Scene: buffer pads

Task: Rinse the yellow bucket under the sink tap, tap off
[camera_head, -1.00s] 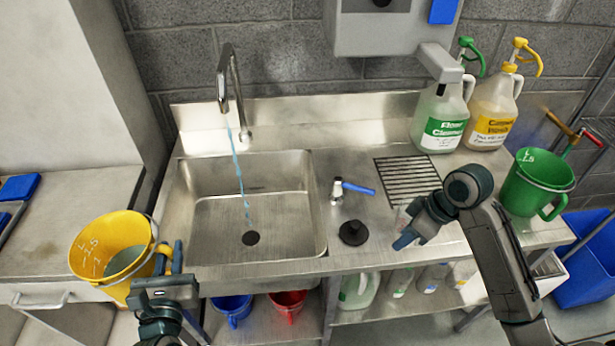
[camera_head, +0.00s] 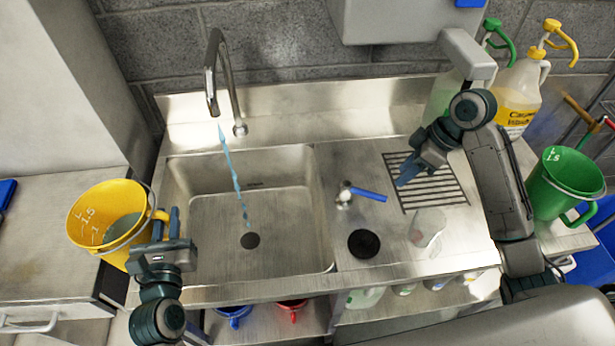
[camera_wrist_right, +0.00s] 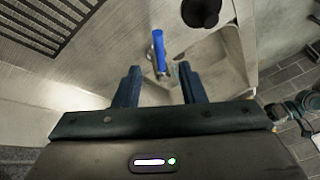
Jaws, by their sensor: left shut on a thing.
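The yellow bucket (camera_head: 98,212) is at the left, beside the sink basin (camera_head: 285,220). My left gripper (camera_head: 166,226) is shut on it at its right side, by the handle. Greyish content shows inside the bucket. The tap (camera_head: 213,80) stands behind the basin, and a blue stream of water (camera_head: 236,185) runs from it toward the drain. A small valve with a blue lever (camera_head: 368,194) is on the counter right of the basin. My right gripper (camera_head: 415,172) is over the drain grille, open and empty; its spread fingers show in the right wrist view (camera_wrist_right: 160,85), with the blue lever (camera_wrist_right: 159,50) between and beyond them.
A black round stopper (camera_head: 364,243) and a clear cup (camera_head: 427,228) stand on the counter's front. A green jug (camera_head: 565,180) is at the right. Yellow (camera_head: 517,95) and partly hidden green-topped bottles stand behind my right arm. Blue and red buckets sit below.

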